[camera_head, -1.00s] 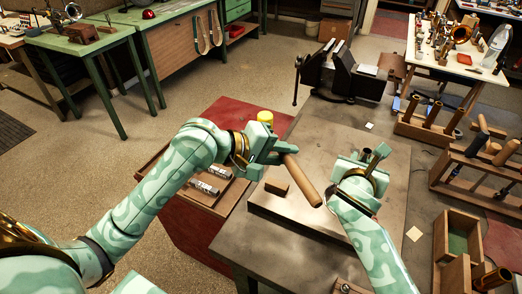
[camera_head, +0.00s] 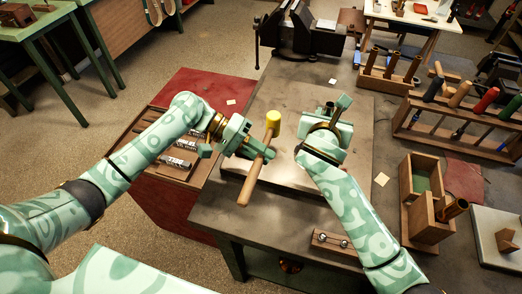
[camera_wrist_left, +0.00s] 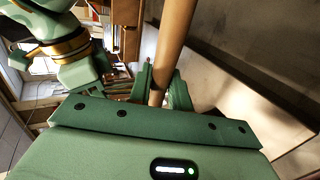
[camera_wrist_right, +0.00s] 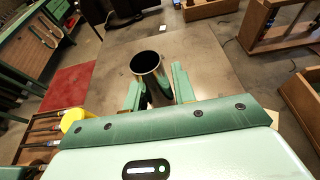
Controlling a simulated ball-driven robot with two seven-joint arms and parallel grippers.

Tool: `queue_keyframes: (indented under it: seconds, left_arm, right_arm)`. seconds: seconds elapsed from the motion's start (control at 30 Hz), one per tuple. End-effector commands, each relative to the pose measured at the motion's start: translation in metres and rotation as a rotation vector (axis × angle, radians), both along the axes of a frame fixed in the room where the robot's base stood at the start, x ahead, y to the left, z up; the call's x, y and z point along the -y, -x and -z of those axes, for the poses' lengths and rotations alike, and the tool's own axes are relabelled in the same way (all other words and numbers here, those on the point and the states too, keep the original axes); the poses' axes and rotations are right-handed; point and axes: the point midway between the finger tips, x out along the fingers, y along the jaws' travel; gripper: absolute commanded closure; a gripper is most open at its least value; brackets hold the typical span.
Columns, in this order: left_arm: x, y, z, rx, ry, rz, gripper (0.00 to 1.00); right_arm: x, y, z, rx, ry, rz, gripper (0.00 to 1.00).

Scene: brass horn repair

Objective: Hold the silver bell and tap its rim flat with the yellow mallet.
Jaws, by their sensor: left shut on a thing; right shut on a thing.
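My left gripper (camera_head: 258,148) is shut on the wooden handle of the yellow mallet (camera_head: 247,190). The mallet's yellow head (camera_head: 273,118) points away from me, and its handle end points toward me. The handle also shows between the fingers in the left wrist view (camera_wrist_left: 168,50). My right gripper (camera_wrist_right: 157,92) is shut on the silver bell (camera_wrist_right: 150,68), a shiny tube with its round open end facing up in the right wrist view. The yellow head shows at the left there, apart from the bell. In the head view my right gripper mostly hides the bell.
A metal plate (camera_head: 355,150) lies on the bench under my grippers. A dark vise (camera_head: 297,35) stands at the back. A wooden tool rack (camera_head: 460,125) and an open wooden box (camera_head: 424,180) stand at the right. A small wooden block (camera_head: 333,243) lies near the front edge.

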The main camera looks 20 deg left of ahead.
Motion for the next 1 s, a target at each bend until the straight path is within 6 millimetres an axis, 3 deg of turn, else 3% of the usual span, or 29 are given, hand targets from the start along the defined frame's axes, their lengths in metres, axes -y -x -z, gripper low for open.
queue_keyframes:
  seconds: [0.6,1.0]
  left_arm:
    - [0.062,-0.001,0.007,0.002,0.003,-0.001,1.00]
    - [0.070,-0.001,0.009,0.001,0.002,-0.002,1.00]
  right_arm:
    - [0.000,0.000,0.000,-0.001,0.000,0.001,0.95]
    - [0.000,0.000,0.000,-0.001,0.000,0.001,0.96]
